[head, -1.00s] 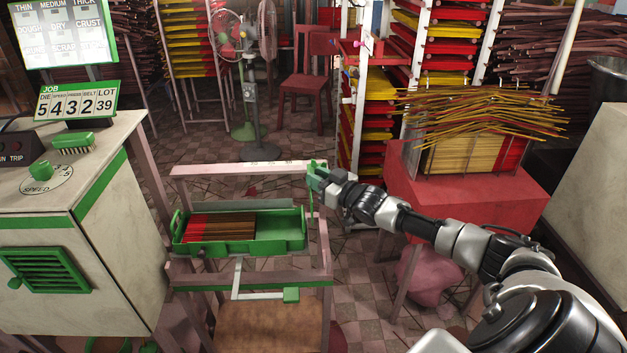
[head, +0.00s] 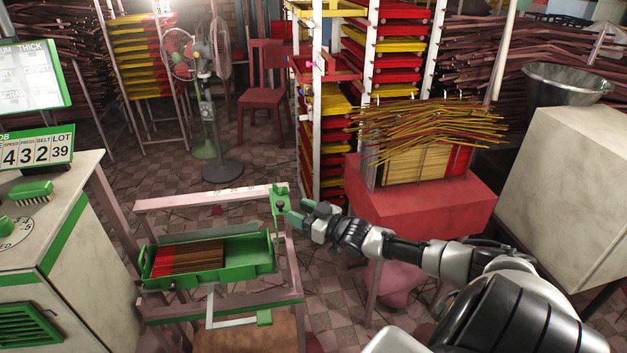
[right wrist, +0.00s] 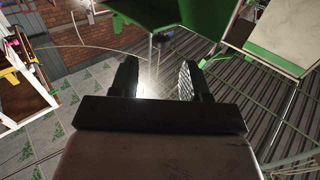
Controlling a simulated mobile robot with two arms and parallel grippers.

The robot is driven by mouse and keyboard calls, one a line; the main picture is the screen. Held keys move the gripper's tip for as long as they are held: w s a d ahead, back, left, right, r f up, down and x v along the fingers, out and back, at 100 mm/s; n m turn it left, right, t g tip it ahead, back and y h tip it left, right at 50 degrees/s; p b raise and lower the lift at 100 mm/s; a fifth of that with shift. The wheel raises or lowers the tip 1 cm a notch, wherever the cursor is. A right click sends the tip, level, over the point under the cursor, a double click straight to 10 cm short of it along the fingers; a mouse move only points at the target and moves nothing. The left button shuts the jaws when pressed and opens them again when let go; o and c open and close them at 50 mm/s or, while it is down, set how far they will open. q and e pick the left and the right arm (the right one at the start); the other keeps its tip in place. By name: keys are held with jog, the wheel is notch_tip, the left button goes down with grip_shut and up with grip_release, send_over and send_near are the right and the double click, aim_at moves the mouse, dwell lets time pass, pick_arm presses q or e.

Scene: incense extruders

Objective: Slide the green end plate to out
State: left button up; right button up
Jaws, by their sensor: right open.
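The green end plate (head: 279,197) stands upright at the right end of the pale scale rail, with a small dark knob on its front. In the right wrist view a green plate (right wrist: 190,12), likely the same, fills the top centre, with a thin rod (right wrist: 156,45) hanging below it. My right gripper (head: 298,211) is just right of the plate in the head view. Its jaws are open and point at the plate; the right wrist view shows the two dark fingers (right wrist: 157,80) apart with nothing clasped between them. My left gripper is not in view.
The pale scale rail (head: 205,200) runs behind a green tray (head: 248,250) holding red-brown sticks. A cream machine (head: 95,235) stands left. A red block (head: 440,210) bearing a rack of sticks is close behind my right arm. Checkered floor is open beyond the rail.

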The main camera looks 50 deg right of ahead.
pick_arm(q)
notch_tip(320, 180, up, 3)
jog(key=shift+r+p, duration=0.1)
jog(key=shift+p, duration=0.95)
pick_arm(e)
jog(key=s, duration=0.2)
jog(key=s+d, duration=0.1)
jog(key=s, duration=0.1)
jog(key=shift+f, duration=0.1)
jog(key=s+a+f+g+h, duration=0.15)
jog(key=s+f, duration=0.35)
jog(key=f, duration=0.5)
jog(key=s+a+f+m+g+h, duration=0.1)
jog(key=s+f+g, duration=0.3)
jog(key=f, duration=0.5)
jog(key=s+a+f+g+h, duration=0.2)
jog(key=s+f, duration=0.4)
jog(key=f, duration=0.4)
jog(key=s+a+f+g, duration=0.3)
jog(key=s+a+f, duration=0.2)
jog(key=s, duration=0.4)
jog(key=s+a+f+g, duration=0.3)
jog(key=s+a+f, duration=0.2)
jog(key=s+a, duration=0.2)
jog(key=s+a+f+n+g+y, duration=0.1)
jog(key=s+a+f+g, duration=0.2)
jog(key=s, duration=0.8)
jog(key=a+f, duration=0.2)
jog(key=a, duration=0.2)
jog(key=shift+f, duration=0.15)
